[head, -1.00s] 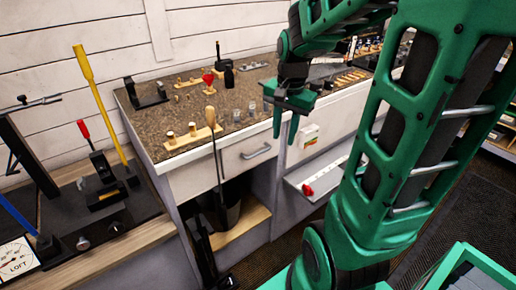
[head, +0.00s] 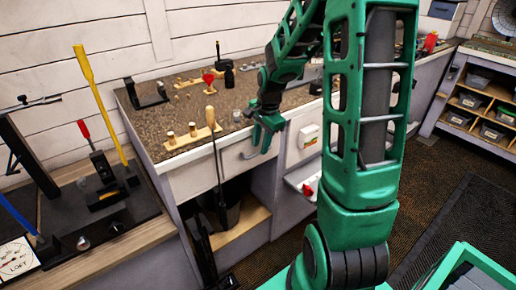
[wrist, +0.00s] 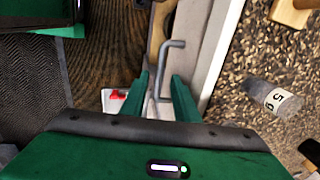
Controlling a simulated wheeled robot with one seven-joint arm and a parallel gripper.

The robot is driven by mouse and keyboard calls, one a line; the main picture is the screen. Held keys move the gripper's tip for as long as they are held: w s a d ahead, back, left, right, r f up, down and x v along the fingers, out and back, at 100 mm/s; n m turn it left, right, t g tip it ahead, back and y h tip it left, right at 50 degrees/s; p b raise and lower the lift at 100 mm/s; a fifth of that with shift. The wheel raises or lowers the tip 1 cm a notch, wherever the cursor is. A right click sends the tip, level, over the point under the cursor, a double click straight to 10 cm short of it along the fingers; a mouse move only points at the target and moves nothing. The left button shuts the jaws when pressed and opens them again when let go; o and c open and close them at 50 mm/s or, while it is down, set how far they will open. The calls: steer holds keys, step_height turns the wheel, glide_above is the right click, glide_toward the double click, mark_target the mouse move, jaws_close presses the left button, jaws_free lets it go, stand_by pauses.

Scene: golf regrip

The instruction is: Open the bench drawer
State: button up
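The bench drawer (head: 232,163) is a pale front under the speckled bench top, and it looks shut. Its grey bar handle (head: 248,155) is partly hidden by my gripper (head: 264,143) in the head view. In the wrist view, the handle (wrist: 166,68) runs into the gap between the two green fingers of my gripper (wrist: 163,85). The fingers are apart, with space on both sides of the bar, so the gripper is open and holds nothing. Whether a finger touches the handle or drawer front cannot be told.
The bench top (head: 165,122) carries a wooden block with pegs (head: 193,138) and small weights (wrist: 272,97). A club-like shaft (head: 216,150) leans at the bench front, left of the handle. A dark bin (head: 229,213) stands below.

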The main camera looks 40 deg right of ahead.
steer(key=shift+w+f, duration=0.15)
steer(key=shift+f, duration=0.9)
jaws_close()
steer(key=shift+a, duration=0.1)
